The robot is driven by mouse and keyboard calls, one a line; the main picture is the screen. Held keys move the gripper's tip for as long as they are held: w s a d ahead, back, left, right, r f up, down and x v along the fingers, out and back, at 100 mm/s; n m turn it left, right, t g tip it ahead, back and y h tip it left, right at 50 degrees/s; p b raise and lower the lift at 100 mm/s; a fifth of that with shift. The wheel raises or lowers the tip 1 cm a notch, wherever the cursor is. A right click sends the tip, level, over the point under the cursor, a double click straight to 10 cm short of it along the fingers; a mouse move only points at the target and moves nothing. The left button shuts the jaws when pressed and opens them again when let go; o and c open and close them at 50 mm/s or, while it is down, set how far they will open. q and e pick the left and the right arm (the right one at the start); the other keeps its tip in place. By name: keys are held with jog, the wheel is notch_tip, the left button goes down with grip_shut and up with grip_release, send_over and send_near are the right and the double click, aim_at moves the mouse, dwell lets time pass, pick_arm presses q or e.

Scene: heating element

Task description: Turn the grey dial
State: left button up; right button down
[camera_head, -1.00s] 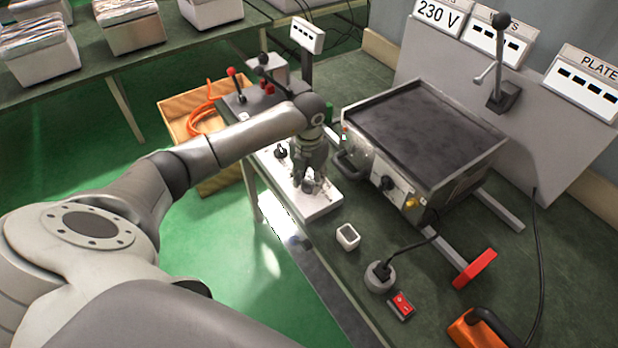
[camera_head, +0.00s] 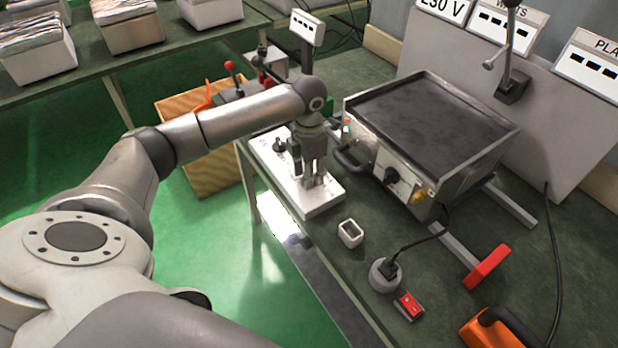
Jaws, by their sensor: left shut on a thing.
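My left gripper (camera_head: 314,182) points down over the near right part of a white control panel (camera_head: 322,203) on the bench. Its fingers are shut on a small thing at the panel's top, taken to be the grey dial. The fingers hide the dial, so its shape and angle cannot be told. A black knob (camera_head: 280,144) shows on the panel's far left part, apart from the fingers. My right gripper is not in view.
A wooden crate (camera_head: 205,180) is at the left.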

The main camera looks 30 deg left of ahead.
pick_arm(q)
jog(key=m+b, duration=0.2)
jog(key=m, duration=0.1)
jog(key=shift+m, duration=0.4)
jog(key=shift+m+b, duration=0.5)
jog(key=shift+b, duration=0.05)
jog(key=shift+r, duration=0.1)
jog(key=o, duration=1)
notch_tip(320, 180, up, 12)
jog(key=shift+f, duration=0.1)
